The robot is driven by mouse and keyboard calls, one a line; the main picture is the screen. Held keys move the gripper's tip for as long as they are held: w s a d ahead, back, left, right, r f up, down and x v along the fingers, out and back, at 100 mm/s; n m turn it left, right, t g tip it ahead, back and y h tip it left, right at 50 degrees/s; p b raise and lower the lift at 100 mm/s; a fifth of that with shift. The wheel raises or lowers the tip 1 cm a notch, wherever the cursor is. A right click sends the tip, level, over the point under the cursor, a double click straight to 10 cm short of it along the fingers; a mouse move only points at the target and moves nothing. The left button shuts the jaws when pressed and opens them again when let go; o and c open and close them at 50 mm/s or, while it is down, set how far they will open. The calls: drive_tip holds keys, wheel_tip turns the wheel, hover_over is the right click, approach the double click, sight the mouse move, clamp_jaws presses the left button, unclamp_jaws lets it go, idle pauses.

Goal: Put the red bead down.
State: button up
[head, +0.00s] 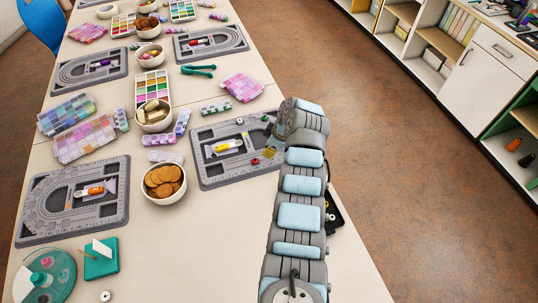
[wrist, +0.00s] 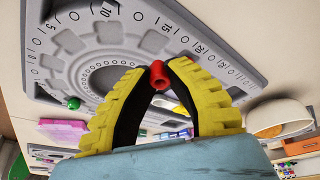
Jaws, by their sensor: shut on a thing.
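My gripper (wrist: 158,78) is shut on the red bead (wrist: 158,73), which sits between the tips of its yellow, ridged fingers in the wrist view. The bead is over the grey bead board (wrist: 215,60); I cannot tell the exact gap beneath it. In the head view my gripper (head: 268,153) is at the right part of the same board (head: 207,180), partly hidden by my arm.
A yellow-handled tool (head: 228,146) lies in the board's middle. A bowl of round biscuits (head: 164,198) stands left of the board. Another grey board (head: 110,217) lies farther left. Pastel bead boxes (head: 85,139) lie beyond it. The table is clear in front of the board.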

drive_tip(key=shift+w+f, duration=0.1)
drive_tip(key=shift+f, duration=0.05)
drive_tip(key=shift+f, duration=0.2)
drive_tip(key=shift+w+f+b, duration=0.1)
drive_tip(key=shift+f+b, duration=0.25)
drive_tip(key=shift+f, duration=1.15)
drive_tip(key=shift+f+b, duration=0.25)
drive_tip(key=shift+b, duration=0.05)
drive_tip(key=o, duration=0.7)
drive_tip(key=shift+o, duration=0.2)
drive_tip(key=shift+r, duration=0.1)
drive_tip(key=shift+r+p, duration=0.35)
drive_tip(key=shift+p, duration=0.15)
drive_tip(key=p+v, duration=0.1)
drive_tip(key=v, duration=1)
drive_tip(key=shift+d+r, duration=0.15)
drive_tip(key=shift+r, duration=0.15)
